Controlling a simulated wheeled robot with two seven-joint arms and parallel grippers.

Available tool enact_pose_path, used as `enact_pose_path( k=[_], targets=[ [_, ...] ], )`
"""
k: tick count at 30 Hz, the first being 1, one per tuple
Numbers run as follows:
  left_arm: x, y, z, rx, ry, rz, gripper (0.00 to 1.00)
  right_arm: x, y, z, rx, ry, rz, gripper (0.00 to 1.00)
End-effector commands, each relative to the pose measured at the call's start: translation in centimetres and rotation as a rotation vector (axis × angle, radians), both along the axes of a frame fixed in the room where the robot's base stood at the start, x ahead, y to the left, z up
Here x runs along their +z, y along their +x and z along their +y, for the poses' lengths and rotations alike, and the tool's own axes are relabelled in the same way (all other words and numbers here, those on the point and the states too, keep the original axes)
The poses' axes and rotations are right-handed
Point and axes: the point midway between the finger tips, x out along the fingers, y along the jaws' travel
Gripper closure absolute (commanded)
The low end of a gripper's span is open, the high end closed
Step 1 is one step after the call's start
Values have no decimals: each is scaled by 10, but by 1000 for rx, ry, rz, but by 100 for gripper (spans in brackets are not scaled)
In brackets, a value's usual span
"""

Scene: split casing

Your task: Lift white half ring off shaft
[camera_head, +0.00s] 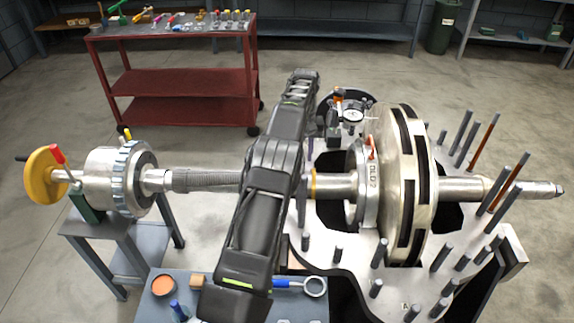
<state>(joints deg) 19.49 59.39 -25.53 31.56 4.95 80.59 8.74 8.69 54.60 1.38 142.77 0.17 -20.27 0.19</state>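A pale ring (371,195) with dark lettering, which seems to read "OLD", stands upright around the shaft. It is just left of the big slotted metal disc (405,185), and it looks like the white half ring. A small orange piece is at its top. The shaft (335,186) runs level across the view above the open lower casing (400,285). One of my black arms crosses the middle of the view in front of the shaft and hides part of it. I cannot tell which arm it is. No gripper fingers show.
Upright studs (380,252) ring the casing. A dial gauge (352,116) stands behind the shaft. A blue table (200,312) in front bears an orange dish (162,286) and a blue-handled tool (314,287).

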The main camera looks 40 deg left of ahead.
Motion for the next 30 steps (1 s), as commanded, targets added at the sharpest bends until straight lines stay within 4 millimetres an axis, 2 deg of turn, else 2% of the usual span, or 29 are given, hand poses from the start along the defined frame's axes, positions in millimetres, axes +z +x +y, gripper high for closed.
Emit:
enact_pose_path(
  k=[11,19,30],
  targets=[
    [-3,-1,-1,-1,1,7,71,0,-1,0,-1,2,1,64],
    [-27,0,-1,-1,1,6,71,-11,0,0,0,4,-3,64],
    [-30,0,-2,-1,-1,7,71,-8,0,0,0,4,-3,64]
  ],
)
